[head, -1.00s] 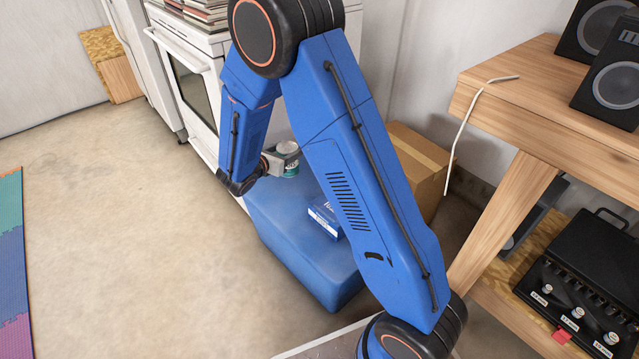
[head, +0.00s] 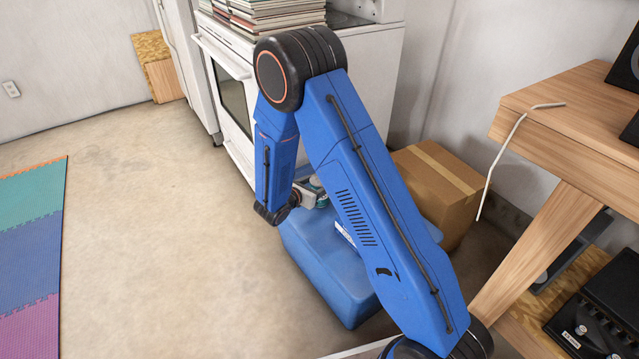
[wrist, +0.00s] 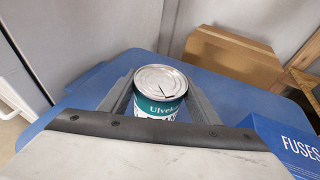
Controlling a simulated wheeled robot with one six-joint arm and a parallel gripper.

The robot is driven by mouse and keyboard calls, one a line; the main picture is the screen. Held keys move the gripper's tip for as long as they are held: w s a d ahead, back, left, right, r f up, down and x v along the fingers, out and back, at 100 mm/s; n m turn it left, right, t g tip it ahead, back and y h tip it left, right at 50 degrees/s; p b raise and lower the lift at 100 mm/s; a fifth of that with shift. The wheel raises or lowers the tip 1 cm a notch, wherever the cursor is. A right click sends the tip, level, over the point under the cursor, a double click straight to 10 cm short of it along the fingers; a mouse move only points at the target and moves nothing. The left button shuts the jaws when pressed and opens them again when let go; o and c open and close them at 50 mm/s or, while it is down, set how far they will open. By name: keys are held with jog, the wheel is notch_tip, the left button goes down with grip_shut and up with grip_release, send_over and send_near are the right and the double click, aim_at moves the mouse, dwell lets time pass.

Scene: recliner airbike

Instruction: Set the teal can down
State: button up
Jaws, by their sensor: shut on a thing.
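The teal can (wrist: 160,92) has a silver lid and a teal label with white lettering. It is upright between the fingers of my gripper (wrist: 158,100) in the wrist view, and the gripper is shut on it. In the head view the can (head: 319,183) shows only in part, behind my arm, beside my gripper (head: 312,190). Both are over the blue box-shaped surface (head: 325,270), which also shows in the wrist view (wrist: 85,97). I cannot tell whether the can's base touches this surface, as its lower part is hidden.
A blue fuses box (wrist: 285,145) lies on the blue surface, right of the can. A cardboard box (head: 437,185) stands behind it. The white stove (head: 240,115) is close at the back left, a wooden desk (head: 570,130) at the right. Open floor (head: 170,230) is at the left.

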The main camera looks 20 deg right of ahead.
jog(key=o, duration=1.4)
jog(key=shift+o, duration=0.2)
